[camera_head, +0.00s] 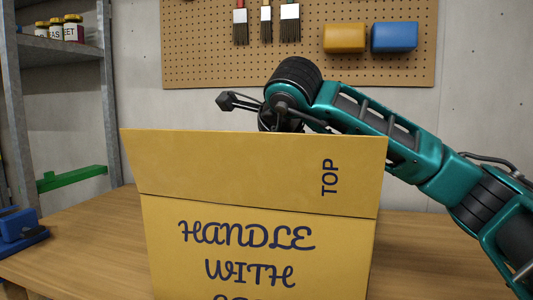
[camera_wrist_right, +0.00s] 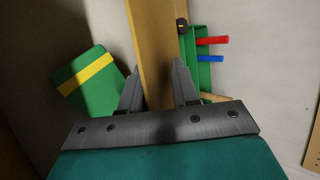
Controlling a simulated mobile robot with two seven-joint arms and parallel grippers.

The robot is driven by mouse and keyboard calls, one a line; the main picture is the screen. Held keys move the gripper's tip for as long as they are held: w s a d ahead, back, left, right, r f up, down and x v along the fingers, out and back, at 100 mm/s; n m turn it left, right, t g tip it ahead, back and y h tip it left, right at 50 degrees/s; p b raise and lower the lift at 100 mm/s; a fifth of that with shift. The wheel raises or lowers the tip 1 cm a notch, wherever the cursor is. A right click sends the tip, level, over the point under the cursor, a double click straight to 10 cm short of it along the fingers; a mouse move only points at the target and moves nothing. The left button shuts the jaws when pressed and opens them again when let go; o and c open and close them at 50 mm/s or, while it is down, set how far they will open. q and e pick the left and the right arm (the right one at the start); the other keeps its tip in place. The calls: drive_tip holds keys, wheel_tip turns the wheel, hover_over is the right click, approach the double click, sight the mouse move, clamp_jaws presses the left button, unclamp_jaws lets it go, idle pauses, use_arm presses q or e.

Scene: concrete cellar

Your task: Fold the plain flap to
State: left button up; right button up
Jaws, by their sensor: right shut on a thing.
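A yellow-tan cardboard box (camera_head: 190,262) stands on the table, with "HANDLE WITH" printed on its front. Its near flap (camera_head: 240,170), marked "TOP", stands raised and hides the box's opening and the other flaps in the head view. My right arm reaches in from the right behind this flap, and its gripper is hidden there. In the right wrist view my right gripper (camera_wrist_right: 158,92) is shut on a tan cardboard strip with no print showing, which looks like the plain flap (camera_wrist_right: 155,45). My left gripper is in neither view.
A blue tool (camera_head: 20,228) lies on the table (camera_head: 70,255) at left. A metal shelf (camera_head: 108,90) holds jars (camera_head: 72,30). A pegboard (camera_head: 210,65) hangs behind. The wrist view shows a green box with a yellow band (camera_wrist_right: 98,95) and a green holder (camera_wrist_right: 203,75).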

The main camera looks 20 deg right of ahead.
drive_tip(key=shift+o, duration=0.6)
drive_tip(key=shift+f, duration=0.2)
drive_tip(key=shift+w, duration=0.15)
drive_tip(key=shift+d+r, duration=0.1)
drive_tip(key=shift+r, duration=0.05)
drive_tip(key=shift+s+a+r+b, duration=0.15)
drive_tip(key=shift+s+r, duration=0.25)
drive_tip(key=shift+s, duration=0.45)
drive_tip(key=shift+s+a+r+b, duration=0.1)
drive_tip(key=shift+s+a+r, duration=0.2)
drive_tip(key=shift+s, duration=0.5)
drive_tip(key=shift+s+a+r+b, duration=0.15)
drive_tip(key=shift+s+r, duration=0.3)
drive_tip(key=shift+s, duration=0.4)
drive_tip(key=shift+s+a+r, duration=0.3)
drive_tip(key=shift+s+r, duration=0.3)
drive_tip(key=shift+s, duration=0.75)
drive_tip(key=shift+s+a+r, duration=0.3)
drive_tip(key=shift+s+r, duration=0.25)
drive_tip(key=shift+s, duration=0.8)
drive_tip(key=shift+s+a+r, duration=0.3)
drive_tip(key=shift+s+r, duration=0.3)
drive_tip(key=shift+s, duration=0.75)
drive_tip(key=shift+s+r, duration=0.15)
